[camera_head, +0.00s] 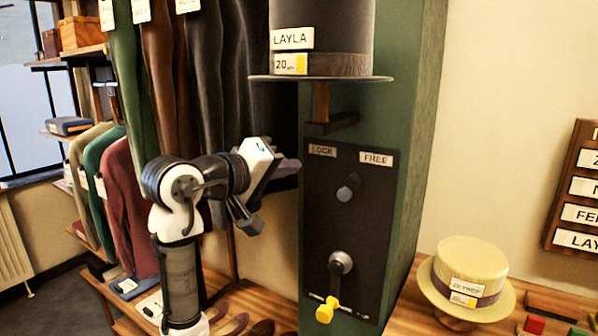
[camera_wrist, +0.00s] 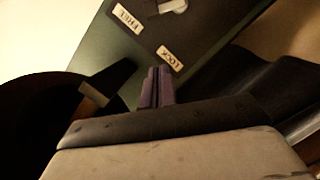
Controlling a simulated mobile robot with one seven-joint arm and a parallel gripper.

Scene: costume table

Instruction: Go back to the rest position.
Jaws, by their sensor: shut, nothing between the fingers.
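My gripper (camera_head: 288,165) is shut and empty. It is held in the air to the left of the dark panel (camera_head: 345,230) on the green post. In the wrist view its two fingers (camera_wrist: 157,88) lie together, with the LOCK label (camera_wrist: 169,58) just beyond them. I cannot tell the exact gap to the panel. The arm is bent at the elbow, with its wrist near the panel's upper left edge.
The panel carries a small knob (camera_head: 348,187) and a lower crank with a yellow handle (camera_head: 327,309). A grey top hat (camera_head: 322,40) sits above the panel. A straw hat (camera_head: 470,270) stands on the right table. Hanging garments (camera_head: 165,80) crowd the left behind the arm.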

